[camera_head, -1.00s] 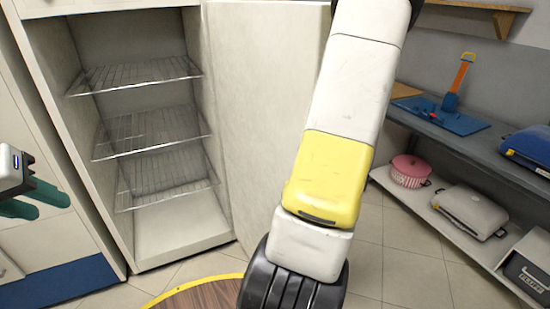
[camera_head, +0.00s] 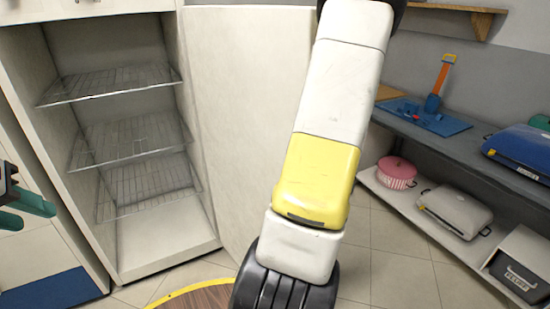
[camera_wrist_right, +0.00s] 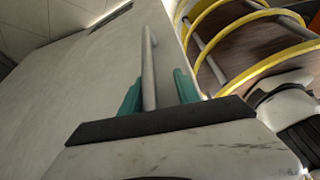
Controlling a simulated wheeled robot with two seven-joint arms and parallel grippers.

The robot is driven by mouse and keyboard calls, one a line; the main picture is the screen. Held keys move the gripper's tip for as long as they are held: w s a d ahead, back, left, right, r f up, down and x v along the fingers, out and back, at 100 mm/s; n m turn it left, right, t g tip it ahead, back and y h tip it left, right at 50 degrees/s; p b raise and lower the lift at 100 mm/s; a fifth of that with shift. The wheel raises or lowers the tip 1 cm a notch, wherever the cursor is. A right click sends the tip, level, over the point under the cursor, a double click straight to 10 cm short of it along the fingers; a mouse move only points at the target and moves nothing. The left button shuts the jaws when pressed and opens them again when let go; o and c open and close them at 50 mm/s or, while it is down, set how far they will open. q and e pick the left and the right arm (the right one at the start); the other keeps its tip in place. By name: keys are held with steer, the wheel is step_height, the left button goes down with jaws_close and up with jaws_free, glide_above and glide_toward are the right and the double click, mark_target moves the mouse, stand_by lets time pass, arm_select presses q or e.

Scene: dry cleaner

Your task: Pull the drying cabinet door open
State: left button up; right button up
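The drying cabinet (camera_head: 168,245) stands at left in the head view, its front open on wire shelves. Its pale door (camera_head: 235,90) is swung out to the right, partly hidden by my right arm. In the right wrist view the door panel (camera_wrist_right: 65,90) carries a metal bar handle (camera_wrist_right: 148,65). My right gripper (camera_wrist_right: 160,85) has its green fingers on either side of that handle. The left finger is close to the bar; a gap shows at the right finger. My left gripper (camera_head: 27,207), at the left edge, is open and empty, partly cut off.
A round wooden top with a yellow rim (camera_head: 200,295) is low in front; yellow rings (camera_wrist_right: 230,45) show close by in the right wrist view. A grey shelf unit (camera_head: 440,140) with a pink pot (camera_head: 397,172) and cases stands at right. Tiled floor shows between.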

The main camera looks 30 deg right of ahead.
steer(key=shift+w+r, duration=0.15)
steer(key=v, duration=0.7)
steer(key=shift+r, duration=0.3)
steer(key=shift+d, duration=0.15)
